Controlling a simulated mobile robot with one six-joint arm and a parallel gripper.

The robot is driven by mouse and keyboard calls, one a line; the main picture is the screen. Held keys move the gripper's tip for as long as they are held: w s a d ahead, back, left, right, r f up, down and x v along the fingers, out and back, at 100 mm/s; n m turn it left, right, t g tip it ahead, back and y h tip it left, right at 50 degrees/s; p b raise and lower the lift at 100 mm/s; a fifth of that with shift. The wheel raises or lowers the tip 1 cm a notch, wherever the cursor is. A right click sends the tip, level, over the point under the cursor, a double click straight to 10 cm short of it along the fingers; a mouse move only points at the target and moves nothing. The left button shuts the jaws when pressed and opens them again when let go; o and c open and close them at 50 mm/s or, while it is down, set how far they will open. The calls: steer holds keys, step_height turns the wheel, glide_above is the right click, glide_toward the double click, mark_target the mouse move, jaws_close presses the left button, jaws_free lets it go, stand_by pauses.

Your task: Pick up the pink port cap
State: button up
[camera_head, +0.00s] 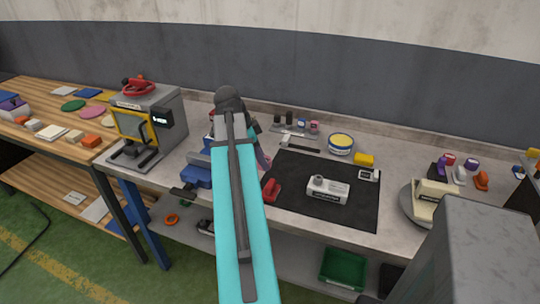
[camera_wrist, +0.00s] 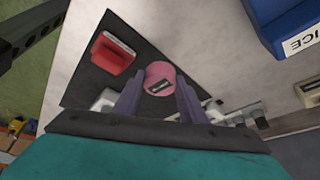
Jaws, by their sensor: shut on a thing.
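The pink port cap (camera_wrist: 160,71) is a round pink disc with a dark label, seen in the wrist view between the fingertips of my gripper (camera_wrist: 158,92). The two dark purple fingers are closed on it from either side. It is above the black mat (camera_wrist: 82,88), but I cannot tell how high. In the head view my arm hides most of the gripper and the cap.
The black mat (camera_head: 335,222) carries a red block (camera_head: 271,189) and a grey-white housing (camera_head: 320,190). A blue vise (camera_head: 198,172) stands left of my arm. A yellow-topped round tin (camera_head: 341,143) and a small rack (camera_head: 295,130) are behind. A turntable (camera_head: 408,205) is at right.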

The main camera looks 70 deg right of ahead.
steer(key=shift+w+a+r, duration=0.1)
steer(key=shift+w+a, duration=0.05)
steer(key=shift+a, duration=0.45)
steer(key=shift+w+a, duration=0.15)
steer(key=shift+a, duration=0.4)
steer(key=w+a+r+n+p, duration=0.1)
steer(key=w+a+r+p, duration=0.15)
steer(key=w+r, duration=0.35)
steer(key=w+a+n+t+h+b, duration=0.15)
steer(key=w+a+n, duration=0.45)
steer(key=w+a, duration=0.85)
steer(key=w+a+n+t+y, duration=0.1)
steer(key=w+a+n+t, duration=0.1)
steer(key=w+a+n, duration=0.4)
steer(key=w+a+f+n+t+y, duration=0.1)
steer(key=w+a+n, duration=0.6)
steer(key=a, duration=1)
steer(key=w+a+n+t+y+b, duration=0.1)
steer(key=w+a+n+t+y, duration=0.1)
steer(key=w+a+n, duration=0.4)
steer(key=shift+w+a+f+n+t, duration=0.3)
steer(key=shift+a+n+t, duration=0.7)
steer(key=shift+a, duration=1.65)
